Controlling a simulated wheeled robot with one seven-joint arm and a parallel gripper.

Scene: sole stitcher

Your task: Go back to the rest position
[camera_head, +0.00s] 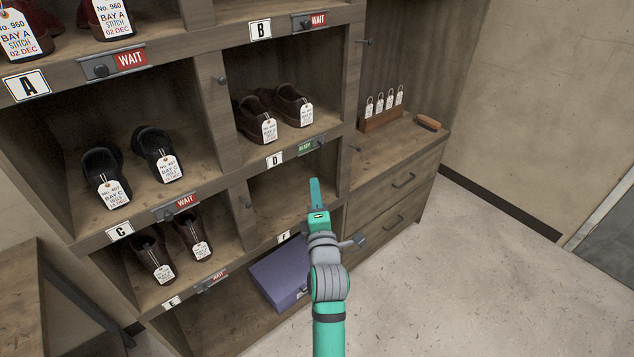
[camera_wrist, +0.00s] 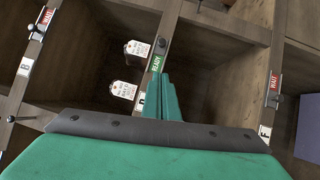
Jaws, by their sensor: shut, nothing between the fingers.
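My gripper (camera_head: 315,192) is shut and empty, at the end of my teal arm, in front of the shelf near bay D's lower edge. In the wrist view its closed fingers (camera_wrist: 168,98) point toward the shelf, beside the green READY sign (camera_wrist: 157,62). The READY sign also shows in the head view (camera_head: 311,147), under bay D. A pair of brown shoes (camera_head: 272,106) with white tags stands in bay D. The shoes themselves are hard to make out in the wrist view, where two white tags (camera_wrist: 137,47) show.
The wooden shelf (camera_head: 232,160) has several bays. Dark shoes (camera_head: 157,155) stand in bay C, others (camera_head: 192,232) below. Red WAIT signs (camera_head: 182,203) mark other bays. A purple box (camera_head: 281,273) lies low. A tag rack (camera_head: 380,120) and brush (camera_head: 428,122) sit at right. Floor at right is clear.

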